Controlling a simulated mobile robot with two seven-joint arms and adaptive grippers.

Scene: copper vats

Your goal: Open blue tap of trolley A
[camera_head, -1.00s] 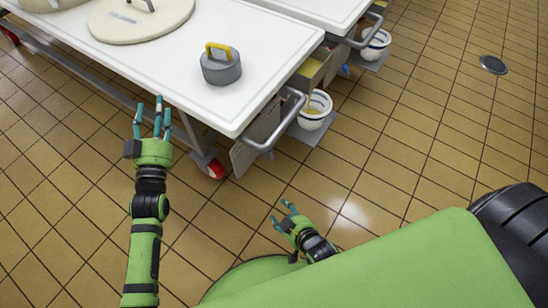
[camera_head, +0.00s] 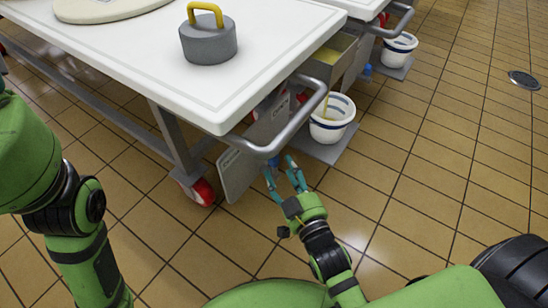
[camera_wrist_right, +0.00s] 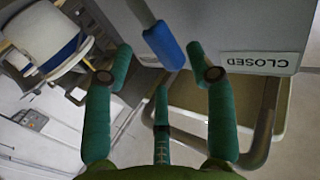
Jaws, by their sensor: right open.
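The near trolley (camera_head: 120,60) has a white top; no letter A is legible on it. A blue tap handle (camera_wrist_right: 163,45) shows in the right wrist view, between and just beyond the two outer fingertips, apparently untouched. In the head view a small blue piece (camera_head: 274,160) shows at the teal fingertips, partly hidden. My right gripper (camera_head: 281,170) is open and empty below the trolley's corner handle. A plate reading CLOSED (camera_wrist_right: 257,63) appears upside down beside the tap. My left arm fills the left edge of the head view; its gripper is out of frame.
A metal push handle (camera_head: 290,130) juts from the trolley's corner above my right gripper. A white bucket (camera_head: 332,122) stands on a low shelf right of it. A grey weight with a yellow handle (camera_head: 208,42) sits on the top.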

